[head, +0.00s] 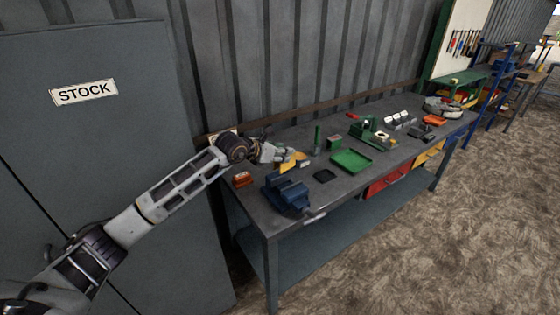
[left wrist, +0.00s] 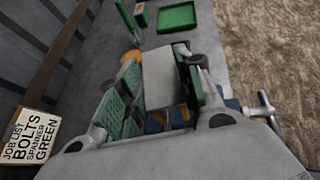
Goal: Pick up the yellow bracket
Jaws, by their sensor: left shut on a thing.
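The yellow bracket (head: 291,163) is at my left gripper (head: 279,154), above the left end of the workbench, just behind the blue vise. The gripper is shut on it and covers part of it. In the left wrist view the green-padded fingers (left wrist: 155,100) stand either side of a pale grey block-like shape, which I cannot identify. Yellow parts of the bracket (left wrist: 131,57) show beyond and below the fingers. I cannot tell whether the bracket touches the bench. My right gripper is not in view.
The blue vise (head: 287,195) stands at the bench's front left corner, close to the gripper. An orange box (head: 242,179) lies left. A green tray (head: 351,160), a dark square pad (head: 324,175) and a green upright piece (head: 317,139) are to the right. A job list card (left wrist: 30,137) lies left.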

